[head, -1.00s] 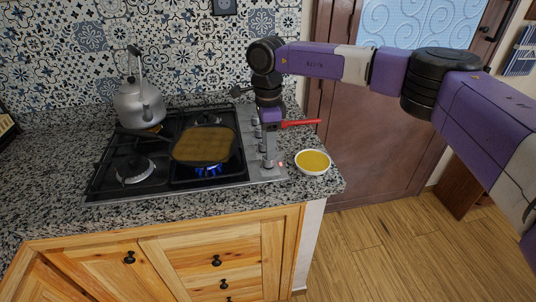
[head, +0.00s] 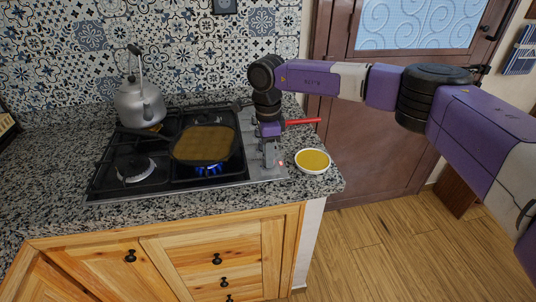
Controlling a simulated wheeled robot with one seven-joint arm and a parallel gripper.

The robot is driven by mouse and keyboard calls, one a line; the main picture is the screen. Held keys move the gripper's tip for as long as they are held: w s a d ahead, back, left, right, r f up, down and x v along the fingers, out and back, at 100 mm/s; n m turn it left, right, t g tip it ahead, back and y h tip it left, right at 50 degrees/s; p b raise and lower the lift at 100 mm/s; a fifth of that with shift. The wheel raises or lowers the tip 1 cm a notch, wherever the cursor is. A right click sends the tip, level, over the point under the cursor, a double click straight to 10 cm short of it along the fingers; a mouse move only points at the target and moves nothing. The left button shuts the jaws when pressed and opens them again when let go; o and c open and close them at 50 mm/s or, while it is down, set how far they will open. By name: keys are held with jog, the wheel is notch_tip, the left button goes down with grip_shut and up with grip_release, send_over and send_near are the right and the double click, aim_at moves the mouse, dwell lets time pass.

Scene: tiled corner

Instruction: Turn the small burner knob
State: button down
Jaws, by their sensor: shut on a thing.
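The stove's control strip (head: 252,172) runs along the right side of the gas hob, with its knobs in a column. My gripper (head: 270,160) points down at the front end of that strip. It is shut on a knob there, which the fingers mostly hide. I cannot make out its turn angle. My wrist also covers most of the other knobs. A blue flame (head: 208,169) burns at the front right burner, under a dark pan (head: 203,144).
A white bowl of yellow liquid (head: 312,161) stands just right of my gripper, near the counter edge. A red-handled thing (head: 302,122) lies behind it. A kettle (head: 139,103) stands at the back left. The front left burner (head: 136,168) is bare.

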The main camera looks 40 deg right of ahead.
jog(key=shift+r+m, duration=0.1)
jog(key=shift+m, duration=0.3)
jog(key=m+p, duration=0.1)
jog(key=m, duration=0.3)
jog(key=shift+d+m, duration=0.1)
jog(key=shift+m, duration=0.3)
jog(key=m+p, duration=0.1)
jog(key=m, duration=0.4)
jog(key=shift+p, duration=0.4)
jog(key=shift+m, duration=0.3)
jog(key=c, duration=1)
grip_release()
jog(key=shift+c, duration=0.2)
